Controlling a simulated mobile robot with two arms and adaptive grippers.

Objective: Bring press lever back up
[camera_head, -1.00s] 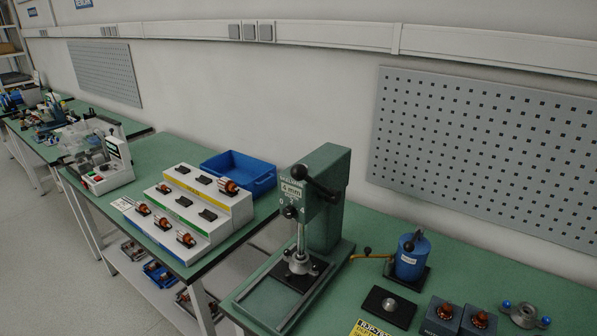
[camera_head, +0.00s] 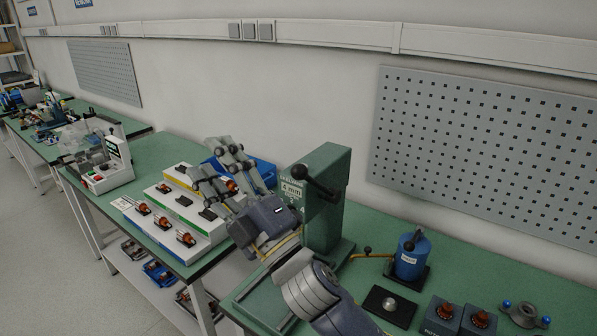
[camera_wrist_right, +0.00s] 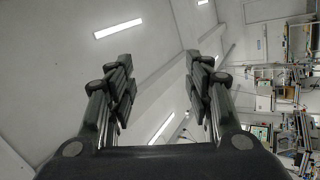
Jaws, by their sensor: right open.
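The green press (camera_head: 328,220) stands on the right-hand table with a "4 mm" label on its head. Its black press lever (camera_head: 317,184) slants across the upper front of the head, with a round black knob at its upper-left end. My right gripper (camera_head: 210,158) is open and empty, left of the press head, its fingers pointing up and to the left. It is apart from the lever in the picture. My right forearm hides the press's ram and much of its base. The right wrist view shows the two spread fingers (camera_wrist_right: 158,72) with nothing between them. My left gripper is not in view.
Behind the right gripper are a stepped white rack (camera_head: 160,222) with several rotors and a blue bin (camera_head: 263,170). Right of the press stand a blue cylinder device (camera_head: 411,256), a black plate (camera_head: 390,306) and dark rotor blocks (camera_head: 443,313). A perforated panel (camera_head: 490,150) hangs behind.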

